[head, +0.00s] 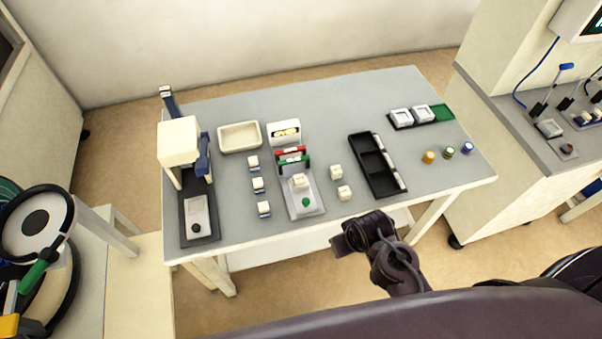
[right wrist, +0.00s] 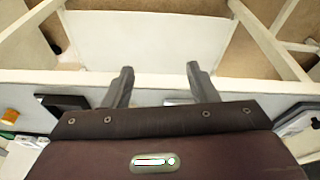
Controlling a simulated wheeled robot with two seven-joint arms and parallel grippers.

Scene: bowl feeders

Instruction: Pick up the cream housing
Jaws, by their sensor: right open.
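Two loose cream housings, small and block-shaped, sit on the grey table right of the middle fixture: one housing (head: 335,171) farther back and one housing (head: 344,192) nearer the front edge. Another cream block (head: 299,181) sits on the fixture. Several more cream blocks with blue lower parts, such as this block (head: 258,185), stand in a column to the left. My right gripper (head: 352,238) is by the table's front edge, apart from the housings. In the right wrist view its fingers (right wrist: 160,68) are spread with nothing between them. My left gripper is out of view.
A black compartment tray (head: 365,142) lies right of the housings. The grey-and-white fixture (head: 312,207) with red and green parts stands left of them. A cream press (head: 180,140), a cream bin (head: 239,137) and several coloured cylinders, including an orange one (head: 429,157), stand farther out.

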